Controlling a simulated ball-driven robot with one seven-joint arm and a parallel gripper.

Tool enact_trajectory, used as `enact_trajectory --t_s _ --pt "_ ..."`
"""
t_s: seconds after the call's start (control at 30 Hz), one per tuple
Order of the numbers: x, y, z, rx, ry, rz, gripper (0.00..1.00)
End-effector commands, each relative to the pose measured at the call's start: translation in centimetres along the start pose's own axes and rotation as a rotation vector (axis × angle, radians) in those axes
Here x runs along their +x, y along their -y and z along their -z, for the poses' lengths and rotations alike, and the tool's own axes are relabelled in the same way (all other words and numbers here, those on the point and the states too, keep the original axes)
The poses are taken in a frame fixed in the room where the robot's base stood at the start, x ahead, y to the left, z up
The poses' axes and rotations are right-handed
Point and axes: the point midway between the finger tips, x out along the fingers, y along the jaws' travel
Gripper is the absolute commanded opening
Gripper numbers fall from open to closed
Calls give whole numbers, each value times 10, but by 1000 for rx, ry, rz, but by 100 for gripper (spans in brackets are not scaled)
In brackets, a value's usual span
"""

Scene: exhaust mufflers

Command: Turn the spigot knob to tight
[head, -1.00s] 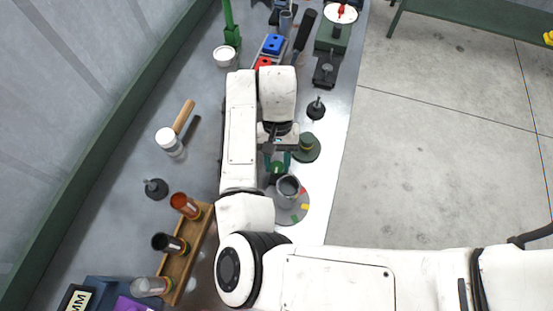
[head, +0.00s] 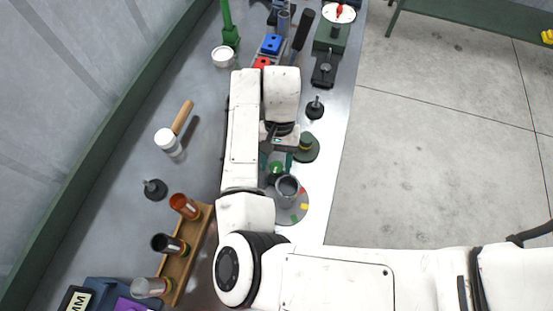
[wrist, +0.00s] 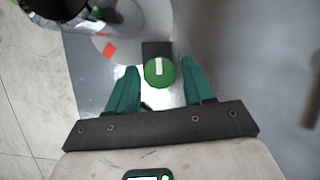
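The green round knob (wrist: 159,73) with a white stripe along its top sits between my gripper's two teal fingers in the wrist view. It also shows as a small green shape in the head view (head: 276,168), partly covered by my arm. My gripper (wrist: 160,65) is open, one finger to each side of the knob, with visible gaps between fingers and knob. The white stripe points roughly up the wrist picture. A dark block (wrist: 156,48) lies just beyond the knob. A grey disc (head: 298,211) with coloured marks lies beside it, under a grey metal cup (head: 287,188).
A wooden rack (head: 193,255) with several jars stands at lower left. A mallet (head: 174,132) and a black-knobbed piece (head: 155,189) lie on the left. A round green piece (head: 307,149) stands just right of my gripper. The bench's right edge is close.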

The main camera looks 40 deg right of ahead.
Motion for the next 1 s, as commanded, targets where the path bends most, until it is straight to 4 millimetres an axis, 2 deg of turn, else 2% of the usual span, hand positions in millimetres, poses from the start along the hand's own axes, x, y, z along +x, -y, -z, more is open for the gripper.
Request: enact_trajectory --t_s 0.03,0.1,0.47,0.67,0.8,1.0 --pt "0 0 0 0 0 0 57" --pt "0 0 0 0 0 -1 63" --pt "-6 1 0 0 0 2 63" --pt "-32 1 0 2 1 6 63" --pt "-60 1 0 2 0 7 63" --pt "-91 1 0 1 0 4 63"
